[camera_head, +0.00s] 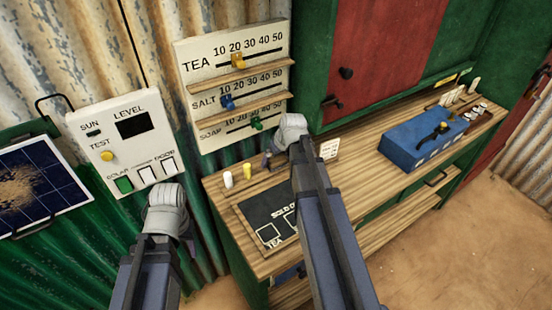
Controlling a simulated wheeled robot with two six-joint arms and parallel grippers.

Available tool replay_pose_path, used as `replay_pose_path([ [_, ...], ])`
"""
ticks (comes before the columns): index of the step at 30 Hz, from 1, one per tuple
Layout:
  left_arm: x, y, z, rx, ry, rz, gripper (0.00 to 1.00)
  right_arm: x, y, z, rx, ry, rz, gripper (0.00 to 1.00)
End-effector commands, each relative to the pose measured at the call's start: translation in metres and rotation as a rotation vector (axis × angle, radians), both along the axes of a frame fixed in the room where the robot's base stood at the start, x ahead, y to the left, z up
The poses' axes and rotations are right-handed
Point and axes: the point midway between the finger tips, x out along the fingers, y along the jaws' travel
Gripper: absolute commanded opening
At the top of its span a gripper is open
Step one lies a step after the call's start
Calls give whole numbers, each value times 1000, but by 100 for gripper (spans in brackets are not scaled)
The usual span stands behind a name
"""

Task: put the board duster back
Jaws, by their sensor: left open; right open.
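I cannot make out a board duster for certain. A small dark purplish piece (266,160) shows just left of my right wrist, and I cannot tell whether it is the duster or part of the gripper. The dark "SOLD OUT" chalkboard (253,209) lies on the wooden counter, partly covered by my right arm. My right gripper (290,132) is over the back of the counter, open, its fingers mostly hidden. My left gripper (167,210) is open in front of the green corrugated wall, below the level panel, its fingers hardly visible.
A white chalk-like peg (227,179) and a yellow one (247,171) stand on the counter (350,180). A blue box (425,138) sits further right, with small items beyond. A slider board (235,85) and a level panel (140,150) hang on the wall.

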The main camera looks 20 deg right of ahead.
Motion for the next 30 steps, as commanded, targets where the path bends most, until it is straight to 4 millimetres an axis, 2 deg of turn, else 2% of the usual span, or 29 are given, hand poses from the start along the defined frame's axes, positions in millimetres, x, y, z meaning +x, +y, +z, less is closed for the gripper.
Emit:
replay_pose_path([
  [8,0,0,28,0,0,0,50,-10,-1,28,0,0,-1,100],
  [21,0,0,94,0,0,0,50,-37,-5,94,-1,0,-1,100],
  [25,0,0,107,0,0,-1,50,-43,-6,107,0,0,-1,100],
  [30,0,0,112,0,0,-1,50,-47,-6,112,0,0,0,100],
])
